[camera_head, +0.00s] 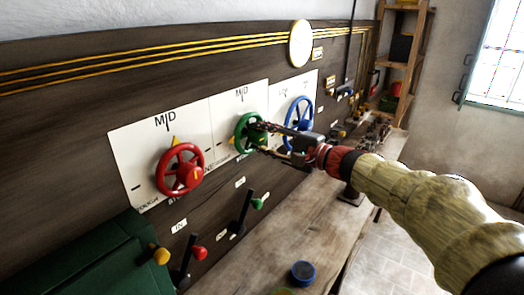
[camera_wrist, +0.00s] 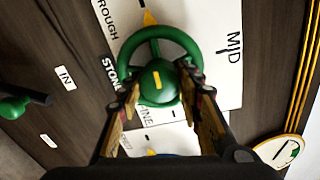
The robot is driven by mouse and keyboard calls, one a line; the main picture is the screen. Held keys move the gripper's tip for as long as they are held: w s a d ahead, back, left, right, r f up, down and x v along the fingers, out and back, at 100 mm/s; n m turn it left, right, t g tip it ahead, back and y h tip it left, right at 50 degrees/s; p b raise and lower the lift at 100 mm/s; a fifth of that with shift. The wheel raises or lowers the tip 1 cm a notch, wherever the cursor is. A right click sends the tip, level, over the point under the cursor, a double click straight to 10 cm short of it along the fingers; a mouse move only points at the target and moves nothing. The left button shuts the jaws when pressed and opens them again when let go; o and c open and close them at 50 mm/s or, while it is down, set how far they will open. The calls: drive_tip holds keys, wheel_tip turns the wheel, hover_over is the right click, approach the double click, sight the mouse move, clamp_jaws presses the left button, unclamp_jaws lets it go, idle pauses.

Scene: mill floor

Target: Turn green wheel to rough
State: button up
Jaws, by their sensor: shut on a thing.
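The green wheel (camera_head: 241,137) is mounted on a white plate marked MID at its top, between a red and a blue wheel. In the wrist view the green wheel (camera_wrist: 158,84) faces me, with a yellow stripe on its hub. A yellow pointer (camera_wrist: 150,18) sticks out beyond its rim, on the side of the word ROUGH and close to a small black mark; it is away from MID.
The red wheel (camera_head: 180,170) is left and the blue wheel (camera_head: 298,117) is right, close behind my gripper. Levers with red (camera_head: 199,253) and green (camera_head: 257,203) knobs stand below. A wooden bench (camera_head: 285,225) runs underneath, with a blue round item (camera_head: 303,272) on it.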

drive_tip(key=shift+f+n+b, duration=0.1)
drive_tip(key=shift+n+b, duration=0.4)
drive_tip(key=shift+b, duration=0.2)
drive_tip(key=o, duration=1.2)
drive_tip(key=shift+c, duration=0.2)
drive_tip(key=shift+d, duration=0.1)
drive_tip(key=v, duration=1.2)
